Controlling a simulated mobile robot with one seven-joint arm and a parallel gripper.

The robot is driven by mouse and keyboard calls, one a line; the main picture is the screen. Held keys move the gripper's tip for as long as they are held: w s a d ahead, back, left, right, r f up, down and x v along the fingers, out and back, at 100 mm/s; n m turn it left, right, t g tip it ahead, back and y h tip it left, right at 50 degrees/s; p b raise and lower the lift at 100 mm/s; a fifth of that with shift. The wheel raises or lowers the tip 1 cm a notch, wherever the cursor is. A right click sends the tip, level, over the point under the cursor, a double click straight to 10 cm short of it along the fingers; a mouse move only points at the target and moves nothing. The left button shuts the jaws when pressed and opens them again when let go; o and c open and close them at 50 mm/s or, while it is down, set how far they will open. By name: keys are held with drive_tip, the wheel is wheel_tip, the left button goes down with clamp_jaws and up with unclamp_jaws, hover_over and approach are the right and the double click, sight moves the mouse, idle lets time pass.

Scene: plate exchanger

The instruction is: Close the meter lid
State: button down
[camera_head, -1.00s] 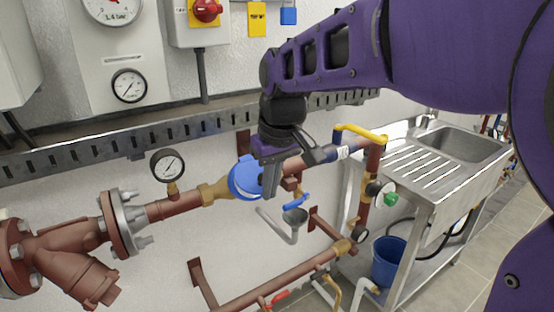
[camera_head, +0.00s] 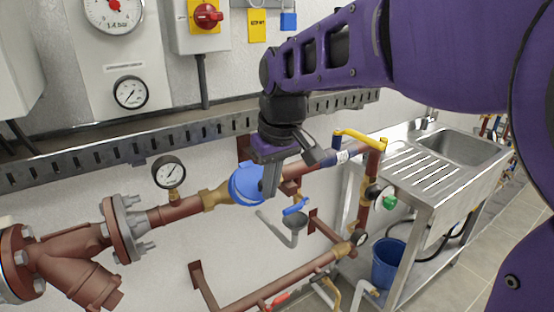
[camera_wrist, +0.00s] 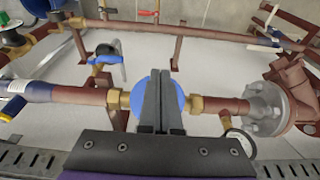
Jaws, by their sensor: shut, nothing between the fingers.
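The blue round meter (camera_head: 245,183) sits on the horizontal pipe between brass fittings in the head view. It also shows in the wrist view (camera_wrist: 178,97), partly hidden behind my fingers. My gripper (camera_head: 270,192) is shut and empty, pointing down at the right side of the meter's face in the head view. In the wrist view my gripper (camera_wrist: 160,80) lies across the middle of the meter. The lid cannot be told clearly apart from the meter body, and I cannot tell whether the fingers touch it.
A pressure gauge (camera_head: 169,172) stands on the pipe left of the meter. A perforated cable tray (camera_head: 100,148) runs along the wall above. A yellow-handled valve (camera_head: 358,138) and a steel sink (camera_head: 450,150) are to the right. A blue-handled valve (camera_head: 296,206) is below.

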drive_tip(key=w+a+p+v, duration=0.1)
drive_tip(key=w+p+v, duration=0.15)
drive_tip(key=v, duration=0.65)
drive_tip(key=w+a+r+p+v, duration=0.1)
drive_tip(key=p+v, duration=0.2)
drive_tip(key=v, duration=0.7)
drive_tip(key=shift+g, duration=0.4)
drive_tip(key=f+b, duration=0.1)
drive_tip(key=f, duration=0.3)
drive_tip(key=w+a+f+b, duration=0.1)
drive_tip(key=f, duration=0.4)
drive_tip(key=f+b, duration=0.1)
drive_tip(key=f, duration=0.4)
drive_tip(key=shift+w+a, duration=0.25)
drive_tip(key=shift+w, duration=0.1)
drive_tip(key=shift+f, duration=0.2)
wheel_tip(320, 180, down, 7)
drive_tip(key=b, duration=0.1)
drive_tip(key=shift+s+d+b, duration=0.35)
drive_tip(key=shift+s, duration=0.15)
drive_tip(key=shift+r, duration=0.1)
idle(0.5)
